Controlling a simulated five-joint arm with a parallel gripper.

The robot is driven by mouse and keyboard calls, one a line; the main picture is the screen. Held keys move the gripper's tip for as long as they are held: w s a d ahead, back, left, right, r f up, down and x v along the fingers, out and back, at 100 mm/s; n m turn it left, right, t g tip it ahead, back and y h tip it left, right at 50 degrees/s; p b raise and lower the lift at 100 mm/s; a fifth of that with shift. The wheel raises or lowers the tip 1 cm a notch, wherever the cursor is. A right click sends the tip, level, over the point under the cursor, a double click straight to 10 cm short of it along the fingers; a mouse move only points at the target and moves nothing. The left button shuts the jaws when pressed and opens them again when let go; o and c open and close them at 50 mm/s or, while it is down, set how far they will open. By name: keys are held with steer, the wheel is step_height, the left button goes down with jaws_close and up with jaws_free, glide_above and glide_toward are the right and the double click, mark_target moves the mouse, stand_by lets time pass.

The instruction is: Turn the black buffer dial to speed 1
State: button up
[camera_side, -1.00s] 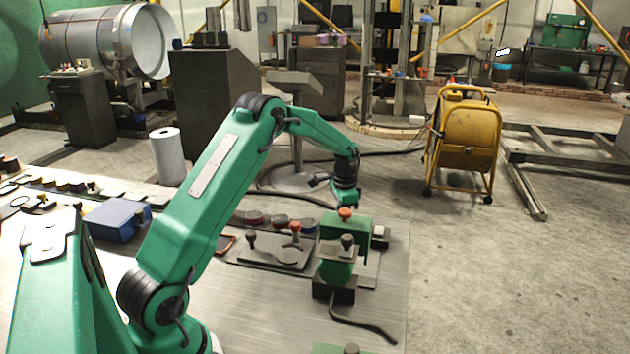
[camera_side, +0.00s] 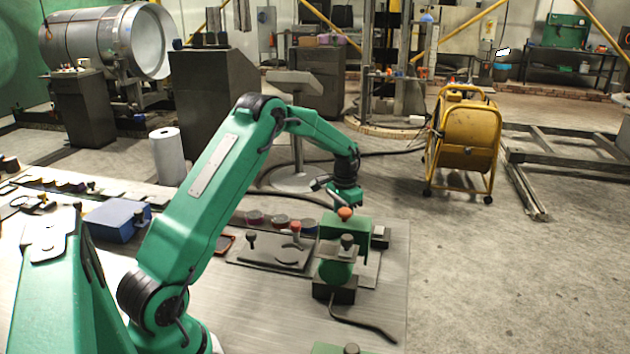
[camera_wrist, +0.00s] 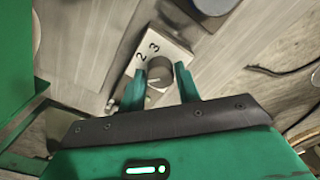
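The dark dial (camera_wrist: 160,72) shows in the wrist view as a round knob with a light pointer line. It sits on a pale plate (camera_wrist: 171,44) with the numbers 2 and 3 beside it; no 1 can be read there. My gripper (camera_wrist: 160,80) has its two green fingers apart, one at each side of the dial in the picture. Whether they touch it I cannot tell. I cannot make out the dial in the side view.
A green grinder-like unit (camera_side: 335,272) with a black cable stands in front. A dark plate with knobs (camera_side: 270,252) lies to its left. A blue box (camera_side: 116,221) sits further left on the bench. A yellow reel (camera_side: 468,135) stands on the floor behind.

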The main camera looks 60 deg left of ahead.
steer(key=o, duration=0.3)
step_height(320, 180, up, 7)
steer(key=shift+r, duration=0.45)
stand_by(0.3)
